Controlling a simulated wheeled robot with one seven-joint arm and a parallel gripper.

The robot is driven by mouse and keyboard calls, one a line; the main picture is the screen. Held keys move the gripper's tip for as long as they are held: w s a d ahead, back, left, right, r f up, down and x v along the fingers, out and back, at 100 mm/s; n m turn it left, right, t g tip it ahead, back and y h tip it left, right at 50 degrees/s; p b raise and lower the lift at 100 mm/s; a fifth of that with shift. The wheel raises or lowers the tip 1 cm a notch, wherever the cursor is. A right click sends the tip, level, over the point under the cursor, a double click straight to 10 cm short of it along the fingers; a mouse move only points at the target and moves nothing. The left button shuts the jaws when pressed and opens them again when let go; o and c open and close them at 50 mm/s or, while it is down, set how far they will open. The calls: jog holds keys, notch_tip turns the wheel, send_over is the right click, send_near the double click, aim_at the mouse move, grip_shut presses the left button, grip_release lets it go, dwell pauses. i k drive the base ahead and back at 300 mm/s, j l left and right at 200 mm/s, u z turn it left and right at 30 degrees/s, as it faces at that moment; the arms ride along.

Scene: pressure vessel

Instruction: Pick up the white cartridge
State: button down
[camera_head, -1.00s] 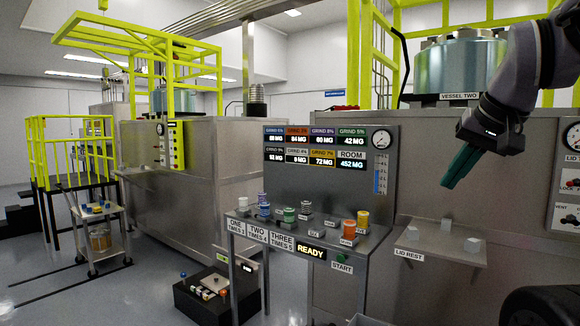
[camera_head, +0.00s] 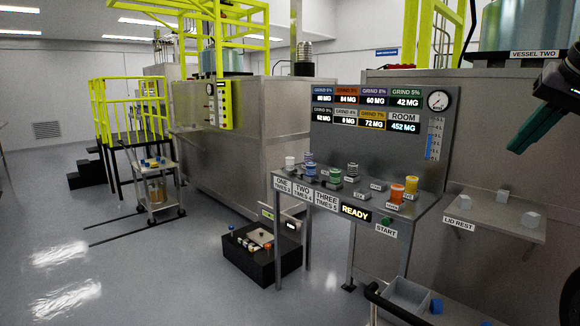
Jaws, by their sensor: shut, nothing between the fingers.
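A small white cartridge (camera_head: 290,163) stands upright at the left end of the steel bench, above the label ONE. A purple-blue cartridge (camera_head: 309,172) and a green one (camera_head: 335,178) stand to its right. My gripper (camera_head: 514,148), with teal fingers, is at the right edge of the view, pointing down and left. It is shut and empty, far to the right of the white cartridge and touching nothing I can see. Part of my wrist is cut off by the frame.
Orange cartridges (camera_head: 397,193) stand at the bench's right. The display panel (camera_head: 380,150) rises behind. The lid rest shelf (camera_head: 490,231) is to the right. A black box (camera_head: 262,265) sits on the floor, left of the bench. A grey tray (camera_head: 405,297) is at the bottom. Open floor lies left.

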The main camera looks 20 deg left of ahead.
aim_at(289, 161)
jog(key=i+j, duration=0.1)
jog(key=j, duration=0.3)
jog(key=i+j+z, duration=0.1)
jog(key=j, duration=0.3)
jog(key=i+j, duration=0.15)
jog(key=j, duration=0.25)
jog(key=i+j+z, duration=0.1)
jog(key=j, duration=0.3)
jog(key=i+j+z, duration=0.15)
jog(key=j, duration=0.3)
jog(key=i+j+z, duration=0.1)
jog(key=i+j, duration=0.15)
jog(key=j, duration=0.2)
jog(key=i+j+z, duration=0.15)
jog(key=j, duration=0.35)
jog(key=i+j+z, duration=0.1)
jog(key=j, duration=0.35)
jog(key=i+j+z, duration=0.15)
jog(key=j, duration=0.35)
jog(key=i+j, duration=0.25)
jog(key=j, duration=0.15)
jog(key=i+j+z, duration=0.15)
jog(key=j, duration=0.25)
jog(key=i, duration=0.05)
